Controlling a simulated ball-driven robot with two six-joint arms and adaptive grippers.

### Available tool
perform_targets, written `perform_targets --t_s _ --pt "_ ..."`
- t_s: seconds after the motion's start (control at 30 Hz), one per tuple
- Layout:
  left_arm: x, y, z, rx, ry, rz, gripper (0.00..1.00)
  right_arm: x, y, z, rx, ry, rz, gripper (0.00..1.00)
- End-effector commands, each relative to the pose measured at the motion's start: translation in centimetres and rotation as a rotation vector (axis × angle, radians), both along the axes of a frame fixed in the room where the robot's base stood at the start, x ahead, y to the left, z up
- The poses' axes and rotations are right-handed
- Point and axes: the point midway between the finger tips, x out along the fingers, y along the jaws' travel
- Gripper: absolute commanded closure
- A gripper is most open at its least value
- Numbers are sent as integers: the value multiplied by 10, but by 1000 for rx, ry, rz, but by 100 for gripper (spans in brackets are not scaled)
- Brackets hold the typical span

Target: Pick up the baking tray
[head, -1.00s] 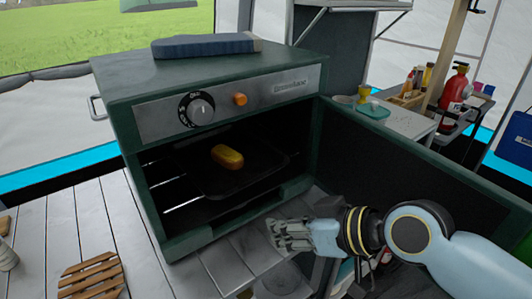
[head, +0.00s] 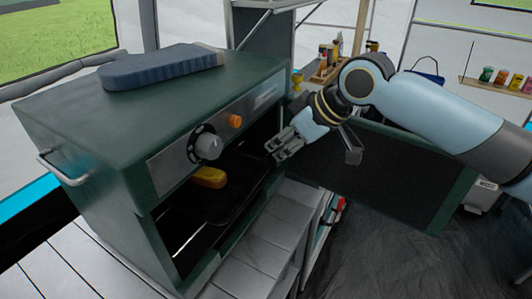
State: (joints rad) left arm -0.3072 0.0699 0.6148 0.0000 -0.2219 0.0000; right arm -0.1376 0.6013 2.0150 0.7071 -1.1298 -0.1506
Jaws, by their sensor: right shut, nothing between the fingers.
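The dark baking tray (head: 222,207) lies on a rack inside the green oven (head: 95,150), whose door (head: 375,175) stands open to the right. A yellow loaf-like item (head: 209,178) sits on the tray. Part of the tray is hidden by the oven's front panel and the shadow inside. My right gripper (head: 277,150) is at the right side of the oven's opening, above and to the right of the tray. Its fingers are shut and empty, and it appears apart from the tray. My left gripper is not in view.
A blue oven mitt or folded cloth (head: 160,66) lies on top of the oven. A pale slatted surface (head: 262,240) lies below the opening. Shelves with jars (head: 500,80) stand at the back right.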

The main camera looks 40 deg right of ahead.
Motion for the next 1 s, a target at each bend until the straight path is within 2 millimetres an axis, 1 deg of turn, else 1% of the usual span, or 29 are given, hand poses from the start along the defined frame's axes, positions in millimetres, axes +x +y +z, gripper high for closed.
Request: perform_targets --t_s 0.07,0.17,0.33,0.5,0.7,1.0 --pt "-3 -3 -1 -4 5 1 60 7 5 -10 6 0 -3 100" --pt "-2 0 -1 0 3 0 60 18 9 -24 8 1 -3 100" --pt "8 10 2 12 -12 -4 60 35 17 -49 6 2 -1 100" --pt "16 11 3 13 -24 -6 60 47 21 -65 4 0 -1 100" --pt "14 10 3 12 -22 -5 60 52 23 -71 1 1 1 100" --pt "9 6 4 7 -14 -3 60 50 23 -71 1 2 1 100"
